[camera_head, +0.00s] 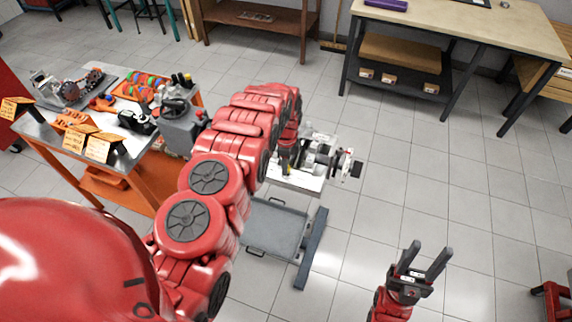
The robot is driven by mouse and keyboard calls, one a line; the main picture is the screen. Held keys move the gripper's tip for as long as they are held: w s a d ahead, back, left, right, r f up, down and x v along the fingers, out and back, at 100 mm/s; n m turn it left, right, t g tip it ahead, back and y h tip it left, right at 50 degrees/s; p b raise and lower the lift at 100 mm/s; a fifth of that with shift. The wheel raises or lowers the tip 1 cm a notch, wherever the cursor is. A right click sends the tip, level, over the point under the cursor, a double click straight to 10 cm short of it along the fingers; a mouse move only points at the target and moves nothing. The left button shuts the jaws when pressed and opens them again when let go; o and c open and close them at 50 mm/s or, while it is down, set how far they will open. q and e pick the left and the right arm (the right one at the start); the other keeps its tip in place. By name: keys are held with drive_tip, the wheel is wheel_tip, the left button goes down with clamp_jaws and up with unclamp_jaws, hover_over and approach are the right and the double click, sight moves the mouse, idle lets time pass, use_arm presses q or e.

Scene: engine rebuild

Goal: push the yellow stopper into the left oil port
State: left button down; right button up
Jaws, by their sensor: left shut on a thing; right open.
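The engine (322,152), with grey and dark metal parts, sits on a light stand just beyond my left arm. My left arm reaches across the middle of the view, and its gripper (286,168) points down at the engine's left side. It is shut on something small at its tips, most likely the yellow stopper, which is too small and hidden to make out. The left oil port is hidden behind the gripper and arm. I cannot tell whether the held thing touches the port. My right gripper (432,252) is open and empty over the floor at the lower right.
A parts cart (128,160) with trays, tools and orange label cards stands at the left. A grey low platform (274,230) lies below the engine. A workbench (470,30) stands at the back right. The tiled floor around my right gripper is clear.

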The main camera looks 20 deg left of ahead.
use_arm(q)
drive_tip(key=shift+f+b, duration=0.55)
drive_tip(key=shift+f, duration=0.25)
idle(0.4)
drive_tip(key=c, duration=0.8)
unclamp_jaws()
drive_tip(key=shift+c, duration=0.2)
drive_tip(key=shift+r, duration=0.4)
drive_tip(key=shift+r+p, duration=0.3)
drive_tip(key=shift+r, duration=0.8)
drive_tip(key=o, duration=0.6)
drive_tip(key=shift+c, duration=0.2)
